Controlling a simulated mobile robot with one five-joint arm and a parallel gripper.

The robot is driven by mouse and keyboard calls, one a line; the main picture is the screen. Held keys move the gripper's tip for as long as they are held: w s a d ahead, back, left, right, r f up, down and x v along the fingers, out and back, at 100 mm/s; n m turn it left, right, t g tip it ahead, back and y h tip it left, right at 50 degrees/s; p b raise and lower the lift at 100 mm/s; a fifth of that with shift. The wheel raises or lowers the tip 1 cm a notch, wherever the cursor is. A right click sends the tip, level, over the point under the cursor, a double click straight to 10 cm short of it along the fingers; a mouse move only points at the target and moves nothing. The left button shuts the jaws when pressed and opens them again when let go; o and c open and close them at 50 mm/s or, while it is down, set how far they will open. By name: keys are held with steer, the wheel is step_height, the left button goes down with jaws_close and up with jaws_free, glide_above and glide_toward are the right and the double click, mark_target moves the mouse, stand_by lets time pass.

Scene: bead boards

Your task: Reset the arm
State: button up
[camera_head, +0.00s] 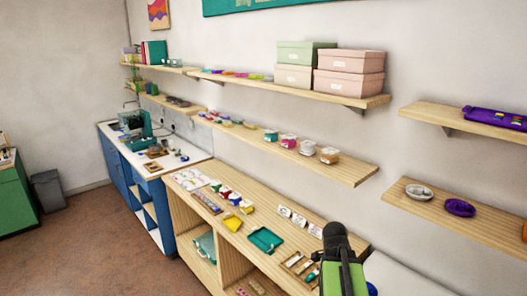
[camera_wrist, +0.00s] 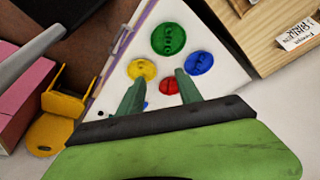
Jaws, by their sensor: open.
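My arm (camera_head: 342,262), green with a black joint, rises at the lower right of the head view, in front of the wooden bench. My gripper (camera_wrist: 160,77) shows in the wrist view with its two dark green fingers apart. Nothing is between them that I can see as held. Past the fingertips is a white surface with round buttons: green (camera_wrist: 169,39), yellow (camera_wrist: 142,69), blue (camera_wrist: 199,62) and red (camera_wrist: 169,85). Another blue piece is partly hidden by the left finger. I cannot tell the distance from the fingers to the buttons.
The wooden bench (camera_head: 228,228) holds several small pots, cards and a teal tray (camera_head: 266,240). Wall shelves carry boxes (camera_head: 348,62) and jars (camera_head: 308,147). A yellow object (camera_wrist: 58,137) and pink box (camera_wrist: 22,102) lie left in the wrist view. Brown floor (camera_head: 95,235) is open at left.

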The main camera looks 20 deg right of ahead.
steer(key=w+a+f+n+y+b, duration=0.1)
steer(key=w+a+f+n+b, duration=0.1)
steer(key=a+n, duration=0.5)
steer(key=w+a+f+n+y+b, duration=0.1)
steer(key=a+n, duration=0.6)
steer(key=a, duration=0.9)
steer(key=w+a+f+n+t+y+b, duration=0.1)
steer(key=w+a+f+n+b, duration=0.2)
steer(key=a, duration=0.8)
step_height(320, 180, down, 3)
steer(key=w+n, duration=0.2)
steer(key=n, duration=0.2)
steer(key=shift+a+n+y, duration=0.3)
steer(key=shift+y, duration=0.1)
steer(key=shift+c, duration=0.6)
